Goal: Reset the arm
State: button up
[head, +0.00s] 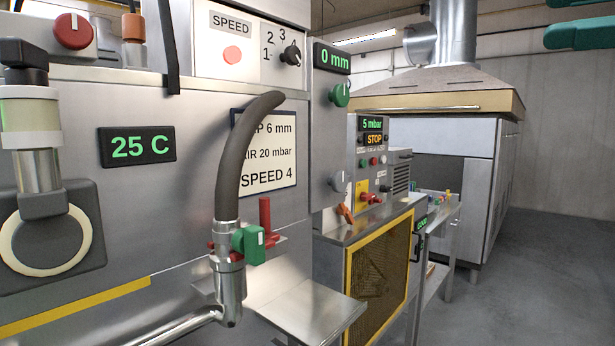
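Two blunt dark-green parts (582,36) reach in at the top right edge, cut off by the frame. No arm of mine can be made out with certainty.
Close at left stands a metal machine panel with a "25 C" display (137,147), a black hose (243,150) and a green-handled valve (249,243). A "0 mm" display (332,58) and a yellow-framed mesh unit (378,275) stand rightward. Grey floor (545,260) is clear at right.

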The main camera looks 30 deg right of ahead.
jog(key=w+d+f+m+h, duration=0.15)
jog(key=w+f+m, duration=0.25)
jog(key=w+f, duration=0.45)
jog(key=w+d+f+m, duration=0.3)
jog(key=w+f+m, duration=0.15)
jog(key=f, duration=0.75)
jog(key=w+a+f+m+g, duration=0.1)
jog(key=w+a+f+g, duration=0.15)
jog(key=f, duration=0.65)
jog(key=w+a+f+m+g+h, duration=0.1)
jog(key=a+f+m, duration=0.15)
jog(key=f, duration=0.65)
jog(key=w+a+f+m+g, duration=0.1)
jog(key=a+f, duration=0.2)
jog(key=f, duration=0.6)
jog(key=s+a+f+m+g, duration=0.1)
jog(key=s+a+f+g, duration=0.3)
jog(key=f, duration=0.6)
jog(key=s+a+f+m+g, duration=0.1)
jog(key=s+a+f, duration=0.35)
jog(key=f, duration=0.45)
jog(key=s+a+f+g+h, duration=0.1)
jog(key=s+a+f+g, duration=0.1)
jog(key=s+f, duration=0.4)
jog(key=s+a+f+g+h, duration=0.2)
jog(key=s+f, duration=0.5)
jog(key=s, duration=0.6)
jog(key=shift+s+a+f+g, duration=0.15)
jog(key=shift+s+a+g, duration=0.15)
jog(key=shift+a+g, duration=0.7)
